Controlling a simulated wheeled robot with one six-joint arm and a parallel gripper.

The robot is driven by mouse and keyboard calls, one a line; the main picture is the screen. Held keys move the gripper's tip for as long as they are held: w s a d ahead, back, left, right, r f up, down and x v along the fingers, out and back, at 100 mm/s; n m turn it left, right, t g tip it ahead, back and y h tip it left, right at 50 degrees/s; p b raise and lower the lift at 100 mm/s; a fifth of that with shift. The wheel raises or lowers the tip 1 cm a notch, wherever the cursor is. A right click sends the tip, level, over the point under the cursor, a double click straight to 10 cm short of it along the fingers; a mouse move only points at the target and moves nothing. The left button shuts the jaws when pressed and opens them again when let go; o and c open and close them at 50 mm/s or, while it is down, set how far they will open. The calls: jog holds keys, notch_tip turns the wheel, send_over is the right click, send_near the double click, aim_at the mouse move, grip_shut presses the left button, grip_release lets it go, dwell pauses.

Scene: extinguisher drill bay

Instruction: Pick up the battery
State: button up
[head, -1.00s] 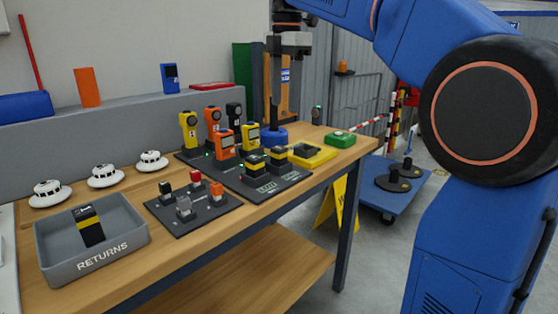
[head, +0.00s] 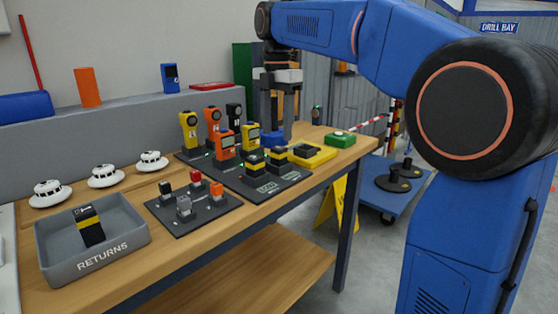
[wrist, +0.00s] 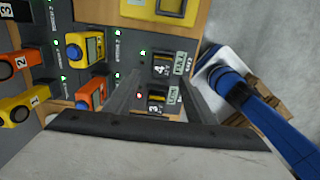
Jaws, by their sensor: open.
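Two black batteries with yellow bands stand side by side on the dark charging plate (head: 300,177), a near one (head: 255,166) and a far one (head: 279,158). The wrist view shows them from above, one marked 4 (wrist: 160,66) and one lower in the picture (wrist: 156,99). Another banded battery (head: 90,227) leans in the grey returns tray (head: 140,245). My gripper (head: 281,116) is open and empty, pointing down above and behind the batteries in the head view. In the wrist view its fingers (wrist: 178,95) spread to either side of the batteries, apart from them.
Orange and yellow handheld devices (head: 224,143) stand close on the left of the batteries. A yellow holder (head: 318,157) and a green box (head: 339,139) lie to the right. A dark plate with small coloured blocks (head: 190,225) lies in front. The bench's front strip is clear.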

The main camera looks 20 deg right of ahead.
aim_at(279, 148)
jog(key=shift+d+f, duration=0.2)
jog(key=shift+f, duration=1.55)
jog(key=shift+d+f, duration=0.15)
jog(key=shift+f, duration=1.6)
jog(key=shift+c, duration=0.6)
grip_shut()
